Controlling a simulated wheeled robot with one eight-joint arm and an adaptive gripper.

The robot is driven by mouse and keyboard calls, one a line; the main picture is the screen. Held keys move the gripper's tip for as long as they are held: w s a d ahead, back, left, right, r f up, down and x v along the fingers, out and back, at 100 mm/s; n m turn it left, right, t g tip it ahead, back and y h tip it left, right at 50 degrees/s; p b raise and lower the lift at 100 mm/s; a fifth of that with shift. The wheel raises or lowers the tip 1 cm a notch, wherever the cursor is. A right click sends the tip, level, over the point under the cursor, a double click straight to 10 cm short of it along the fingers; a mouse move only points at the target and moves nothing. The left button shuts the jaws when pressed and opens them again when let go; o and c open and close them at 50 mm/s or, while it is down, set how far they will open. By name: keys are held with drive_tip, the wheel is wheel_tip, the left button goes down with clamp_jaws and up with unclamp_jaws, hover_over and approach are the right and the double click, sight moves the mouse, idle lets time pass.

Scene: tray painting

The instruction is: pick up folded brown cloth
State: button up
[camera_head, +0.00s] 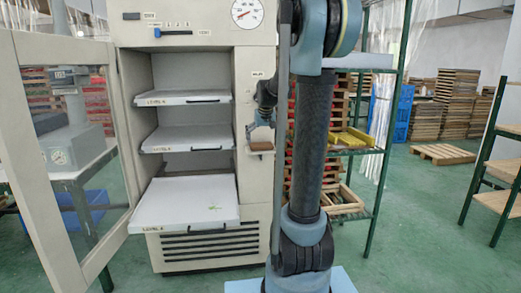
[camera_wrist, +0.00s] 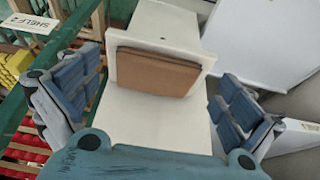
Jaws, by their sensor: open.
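The folded brown cloth (camera_wrist: 155,70) is a flat brown square in the wrist view, lying on a small pale ledge (camera_wrist: 115,72) between my two fingers. It also shows in the head view (camera_head: 261,146), small, at the right side of the cabinet front. My gripper (camera_wrist: 152,98) is open, with one blue padded finger on each side of the cloth and apart from it. In the head view my gripper (camera_head: 262,124) is just above the cloth, partly hidden by my arm.
The beige cabinet (camera_head: 210,245) has its glass door (camera_head: 62,150) open at the left and several white shelves (camera_head: 185,205) pulled out. A green rack (camera_head: 374,190) with yellow and wooden items stands right of the ledge.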

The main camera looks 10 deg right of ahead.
sight(261, 144)
drive_tip(key=shift+w, duration=1.55)
drive_tip(key=shift+x, duration=1.05)
drive_tip(key=shift+w+f, duration=0.3)
drive_tip(key=shift+f, duration=0.15)
drive_tip(key=shift+c, duration=0.2)
drive_tip(key=c, duration=0.7)
